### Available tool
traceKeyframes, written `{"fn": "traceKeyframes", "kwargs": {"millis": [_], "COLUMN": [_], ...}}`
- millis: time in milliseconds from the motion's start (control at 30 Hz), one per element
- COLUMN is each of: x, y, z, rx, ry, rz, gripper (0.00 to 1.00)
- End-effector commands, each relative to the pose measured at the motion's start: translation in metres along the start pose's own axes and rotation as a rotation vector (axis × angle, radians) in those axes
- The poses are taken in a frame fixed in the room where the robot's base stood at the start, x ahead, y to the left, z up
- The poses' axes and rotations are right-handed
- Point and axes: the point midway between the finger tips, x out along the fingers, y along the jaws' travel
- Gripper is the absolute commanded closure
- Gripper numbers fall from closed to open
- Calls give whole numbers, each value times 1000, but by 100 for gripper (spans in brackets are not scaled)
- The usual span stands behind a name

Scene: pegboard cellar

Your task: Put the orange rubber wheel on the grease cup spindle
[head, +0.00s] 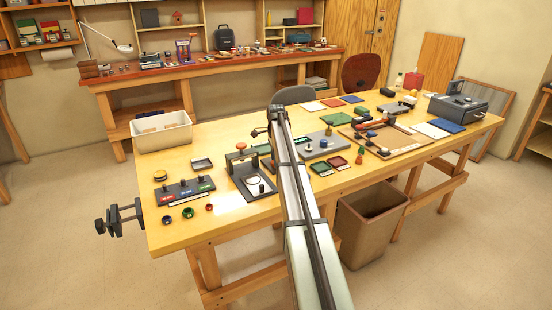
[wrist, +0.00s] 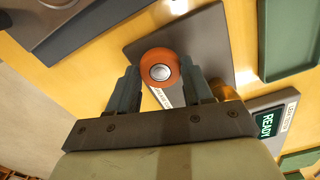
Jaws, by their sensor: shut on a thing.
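The orange rubber wheel (wrist: 160,67) is between the two fingers of my gripper (wrist: 161,84) in the wrist view, with its pale metal hub facing the camera. The fingers touch it on both sides. Below it is a grey plate (wrist: 197,35) with a white label, partly covered by the wheel and fingers. A brass-coloured round part (wrist: 224,90) shows beside the right finger; I cannot tell whether it belongs to the grease cup. No spindle can be made out under the wheel.
A green tray (wrist: 290,42) and a green READY sign (wrist: 266,123) lie right of the plate in the wrist view. In the head view, a black press stand (head: 246,174) and a board with posts (head: 184,190) stand left of my arm.

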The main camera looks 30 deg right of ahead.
Motion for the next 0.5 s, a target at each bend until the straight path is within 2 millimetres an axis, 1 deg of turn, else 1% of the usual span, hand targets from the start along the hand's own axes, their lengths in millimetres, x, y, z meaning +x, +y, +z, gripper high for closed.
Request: {"fn": "traceKeyframes", "kwargs": {"millis": [333, 367, 500], "x": [1, 1, 1], "y": [0, 0, 0], "z": [0, 0, 0], "rx": [0, 0, 0], "ry": [0, 0, 0], "rz": [0, 0, 0], "gripper": [85, 48, 35]}}
